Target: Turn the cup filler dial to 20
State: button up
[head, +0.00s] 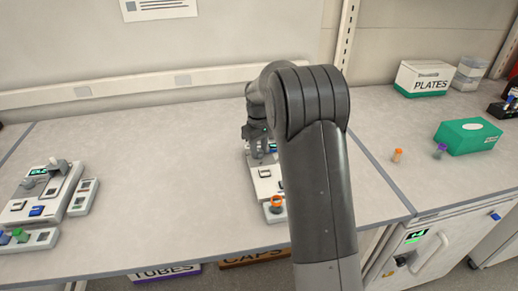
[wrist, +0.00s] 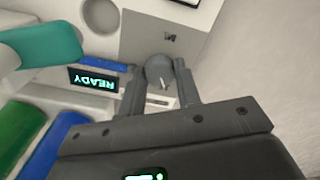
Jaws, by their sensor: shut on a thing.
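The cup filler dial (wrist: 160,72) is a round grey knob on a grey panel, with a small light pointer mark. My gripper (wrist: 158,78) is shut on it, one finger on each side. A dark display (wrist: 95,79) beside it reads READY, upside down in the wrist view. A small dark mark is on the panel past the knob, too small to read. In the head view my gripper (head: 261,148) reaches down onto the back of a white device (head: 267,183) on the bench. My arm hides much of the device, and the dial cannot be made out there.
An orange-ringed item (head: 277,202) sits at the device's front. Another white device (head: 40,193) stands at the left. A PLATES box (head: 424,78), a green box (head: 468,136) and small capped vials (head: 397,155) are at the right. Bench between the devices is clear.

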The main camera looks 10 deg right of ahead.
aim_at(259, 151)
jog(key=m, duration=0.5)
jog(key=shift+m, duration=0.3)
jog(key=m, duration=0.4)
jog(key=shift+m, duration=0.4)
jog(key=o, duration=1)
jog(key=shift+c, duration=0.2)
notch_tip(259, 151, up, 11)
